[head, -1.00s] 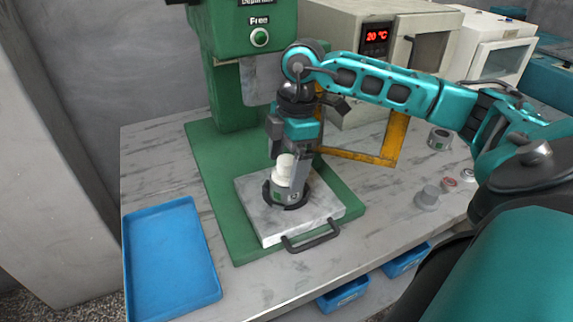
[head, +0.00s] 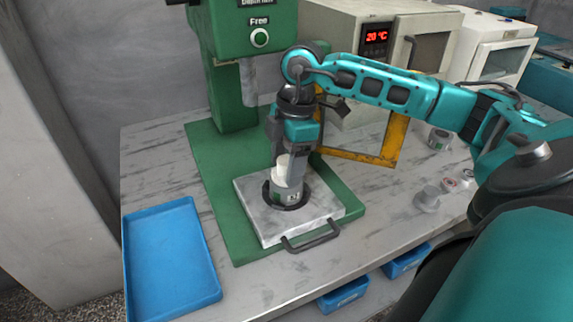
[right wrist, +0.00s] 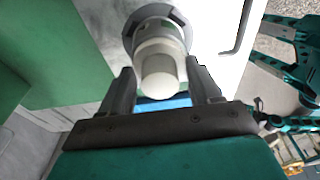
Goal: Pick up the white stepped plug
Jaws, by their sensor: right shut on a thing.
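The white stepped plug (head: 282,162) stands on top of the grey cylindrical motor housing (head: 287,192), which sits in the dark round recess of the press plate. In the right wrist view the plug (right wrist: 158,70) shows its narrower rounded end between the two fingers, with the wider part and the grey ring of the housing (right wrist: 152,20) beyond. My right gripper (head: 287,163) points down over the housing and is shut on the plug. Its near finger hides part of the plug in the head view. My left gripper is not in view.
The green press (head: 228,60) rises behind the marble plate (head: 255,215) with its dark handle (head: 310,238). An empty blue tray (head: 170,260) lies at the left. Small grey and white parts (head: 428,198) lie at the right. A yellow frame (head: 392,140) stands behind my arm.

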